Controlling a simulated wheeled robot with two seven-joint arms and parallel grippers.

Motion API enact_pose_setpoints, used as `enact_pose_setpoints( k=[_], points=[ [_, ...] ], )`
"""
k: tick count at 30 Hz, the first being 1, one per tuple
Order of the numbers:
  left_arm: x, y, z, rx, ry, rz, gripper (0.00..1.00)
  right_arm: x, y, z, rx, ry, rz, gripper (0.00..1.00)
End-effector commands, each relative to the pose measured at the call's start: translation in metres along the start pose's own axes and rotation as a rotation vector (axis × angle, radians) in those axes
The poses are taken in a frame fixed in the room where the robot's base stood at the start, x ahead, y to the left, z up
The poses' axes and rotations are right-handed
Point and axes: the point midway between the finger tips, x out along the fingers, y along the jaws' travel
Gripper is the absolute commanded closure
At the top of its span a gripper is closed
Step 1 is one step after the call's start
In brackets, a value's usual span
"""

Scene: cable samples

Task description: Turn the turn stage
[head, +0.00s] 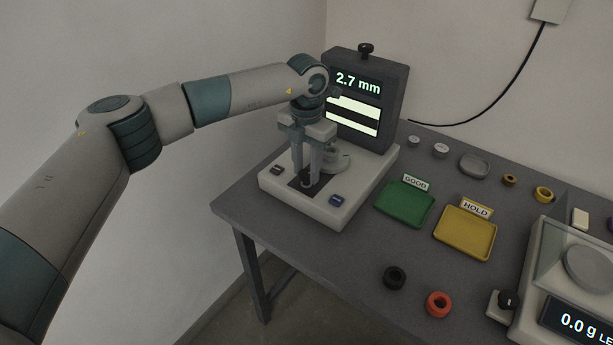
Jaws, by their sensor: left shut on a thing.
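The measuring device (352,200) has a pale base and an upright screen reading 2.7 mm, at the table's back left corner. A round grey part (338,160), which looks like the turn stage, sits on the base just behind my fingers. My left gripper (305,183) points down over the dark patch on the base, in front of the screen. Its fingers are shut on a small part of the stage, which they mostly hide. I cannot tell the exact shape of the held part. My right gripper is not in view.
A green GOOD tray (405,219) and a yellow HOLD tray (490,232) lie right of the device. A black ring (394,278) and a red ring (438,304) lie in front. A scale (545,262) reading 0.0 g stands at the right. Several small rounds line the back.

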Motion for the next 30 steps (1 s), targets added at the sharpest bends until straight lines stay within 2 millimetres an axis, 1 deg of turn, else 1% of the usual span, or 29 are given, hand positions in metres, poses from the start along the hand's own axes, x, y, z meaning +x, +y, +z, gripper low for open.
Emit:
enact_pose_setpoints(
  k=[1, 3, 4, 9, 13, 28, 29, 30],
  points=[
    [0.003, 0.001, 0.001, 0.027, -0.003, 0.001, 0.92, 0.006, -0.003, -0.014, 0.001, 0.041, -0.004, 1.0],
    [0.003, 0.001, 0.001, 0.068, -0.004, 0.001, 0.92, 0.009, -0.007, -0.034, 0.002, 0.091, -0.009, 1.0],
    [0.002, 0.001, 0.001, 0.083, -0.004, 0.001, 0.92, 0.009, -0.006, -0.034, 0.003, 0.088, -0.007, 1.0],
    [0.001, 0.001, 0.001, 0.157, -0.004, 0.002, 0.92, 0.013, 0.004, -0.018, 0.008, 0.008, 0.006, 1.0],
    [0.0, 0.001, 0.001, 0.193, -0.003, 0.001, 0.92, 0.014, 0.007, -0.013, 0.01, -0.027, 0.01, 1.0],
    [-0.002, 0.001, 0.001, 0.212, -0.003, 0.001, 0.92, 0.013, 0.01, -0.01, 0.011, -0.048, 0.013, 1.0],
    [-0.002, 0.001, 0.001, 0.212, -0.003, 0.001, 0.62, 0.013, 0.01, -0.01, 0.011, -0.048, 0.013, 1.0],
    [-0.002, 0.001, 0.001, 0.212, -0.003, 0.001, 0.53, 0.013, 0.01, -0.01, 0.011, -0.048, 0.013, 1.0]
  ],
)
